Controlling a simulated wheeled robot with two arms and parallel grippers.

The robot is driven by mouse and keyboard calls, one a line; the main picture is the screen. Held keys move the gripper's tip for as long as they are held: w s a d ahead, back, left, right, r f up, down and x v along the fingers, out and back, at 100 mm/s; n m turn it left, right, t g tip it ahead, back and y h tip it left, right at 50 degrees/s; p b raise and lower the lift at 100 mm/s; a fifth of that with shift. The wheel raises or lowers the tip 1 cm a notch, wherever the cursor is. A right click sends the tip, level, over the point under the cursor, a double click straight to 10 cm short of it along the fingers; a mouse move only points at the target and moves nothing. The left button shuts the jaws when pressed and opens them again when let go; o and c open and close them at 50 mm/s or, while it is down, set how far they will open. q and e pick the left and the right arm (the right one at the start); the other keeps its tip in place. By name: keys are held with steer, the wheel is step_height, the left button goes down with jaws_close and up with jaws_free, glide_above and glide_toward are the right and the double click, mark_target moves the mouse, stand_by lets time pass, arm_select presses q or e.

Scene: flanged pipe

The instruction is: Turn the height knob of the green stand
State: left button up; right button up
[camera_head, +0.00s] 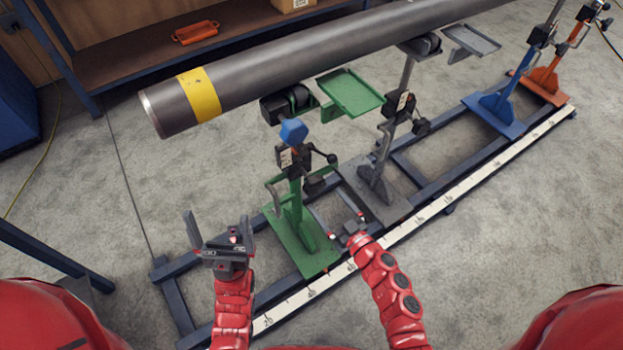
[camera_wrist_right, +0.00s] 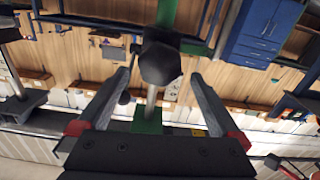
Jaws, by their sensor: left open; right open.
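The green stand (camera_head: 297,222) is upright on the floor rail, below the pipe's near end. A blue faceted knob (camera_head: 293,131) is near its top, and a black knob (camera_head: 332,159) sticks out to its right. I cannot tell which sets the height. My right gripper (camera_head: 328,200) is open, low beside the stand's right side. In the right wrist view a dark faceted knob (camera_wrist_right: 160,63) shows between the spread fingertips (camera_wrist_right: 163,74); contact is not clear. My left gripper (camera_head: 216,222) is open and empty, left of the stand, apart from it.
A grey pipe (camera_head: 300,57) with a yellow band (camera_head: 199,95) runs above the stands. A green tray (camera_head: 352,92) juts out at the stand's top. Grey (camera_head: 383,185), blue (camera_head: 495,112) and orange (camera_head: 545,85) stands follow along the rail. Open floor lies left.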

mark_target(311, 181)
steer(key=b+x, duration=0.1)
steer(key=x, duration=0.8)
steer(key=shift+w+a, duration=0.1)
steer(key=c, duration=1.1)
steer(key=shift+n, duration=0.4)
steer(key=n+b, duration=0.1)
steer(key=n, duration=0.1)
steer(key=shift+n, duration=0.4)
steer(key=n+b, duration=0.1)
steer(key=n, duration=0.1)
steer(key=shift+n, duration=0.3)
steer(key=n+b, duration=0.3)
steer(key=n, duration=0.2)
steer(key=shift+r+n, duration=0.1)
steer(key=shift+n, duration=0.2)
